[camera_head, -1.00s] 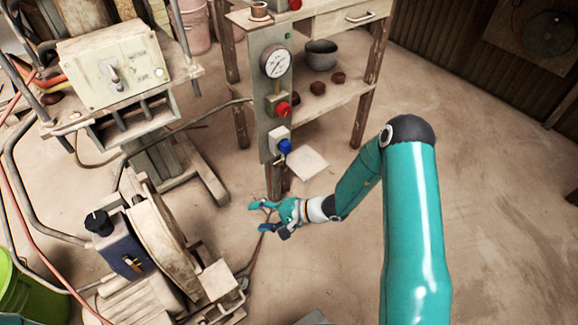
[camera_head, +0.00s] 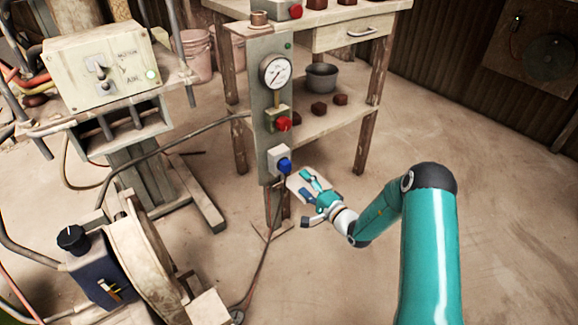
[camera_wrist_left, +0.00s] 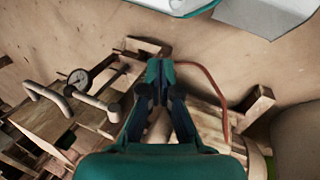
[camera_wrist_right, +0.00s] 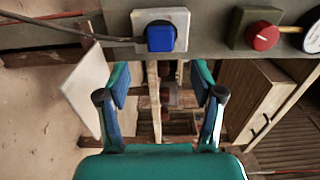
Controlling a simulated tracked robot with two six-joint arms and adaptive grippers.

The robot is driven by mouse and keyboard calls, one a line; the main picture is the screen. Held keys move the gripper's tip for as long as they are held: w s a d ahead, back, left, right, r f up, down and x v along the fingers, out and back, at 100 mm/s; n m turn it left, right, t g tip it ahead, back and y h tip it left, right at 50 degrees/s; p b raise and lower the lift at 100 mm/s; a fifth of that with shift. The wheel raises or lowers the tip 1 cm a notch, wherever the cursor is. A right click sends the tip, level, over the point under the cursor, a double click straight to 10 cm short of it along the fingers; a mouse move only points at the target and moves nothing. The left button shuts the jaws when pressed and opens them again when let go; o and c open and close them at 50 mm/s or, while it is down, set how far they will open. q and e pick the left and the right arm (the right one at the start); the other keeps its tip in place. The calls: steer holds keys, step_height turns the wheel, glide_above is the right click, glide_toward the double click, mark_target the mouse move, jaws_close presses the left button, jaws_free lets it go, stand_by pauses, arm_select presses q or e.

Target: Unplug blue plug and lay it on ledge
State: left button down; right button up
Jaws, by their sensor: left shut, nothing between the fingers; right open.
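The blue plug (camera_head: 285,165) sits in a pale socket box (camera_head: 276,154) low on the grey panel. A dark cord hangs from it towards the floor. In the right wrist view, the blue plug (camera_wrist_right: 160,38) is at the top, just beyond the fingers. A pale flat ledge (camera_head: 296,186) juts out beside and below the plug, partly hidden by my right gripper; it also shows in the right wrist view (camera_wrist_right: 86,88). My right gripper (camera_head: 309,198) is open and empty, below and right of the plug. My left gripper (camera_wrist_left: 160,75) is shut and empty.
A gauge (camera_head: 275,72) and a red knob (camera_head: 284,123) are above the plug on the panel. A wooden table with a grey pot (camera_head: 321,77) on its shelf stands behind. A grinder-like machine (camera_head: 140,250) is at lower left. The floor at right is clear.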

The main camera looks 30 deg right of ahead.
mark_target(288, 169)
steer(key=w+b, duration=0.1)
steer(key=w, duration=0.1)
steer(key=w+b, duration=0.1)
steer(key=w, duration=0.4)
steer(key=shift+w+a+f+b, duration=0.15)
steer(key=shift+w+a+b, duration=0.1)
steer(key=shift+a+b, duration=0.15)
steer(key=shift+w+b, duration=0.3)
steer(key=shift+w, duration=0.35)
steer(key=shift+b, duration=0.3)
stand_by(0.4)
steer(key=shift+r, duration=0.2)
jaws_close()
steer(key=shift+s, duration=0.15)
steer(key=shift+s+d+p, duration=0.15)
steer(key=shift+s+p, duration=0.2)
steer(key=shift+s, duration=1.1)
steer(key=shift+s+d+p, duration=0.1)
steer(key=shift+s+p, duration=0.25)
steer(key=shift+s, duration=1.05)
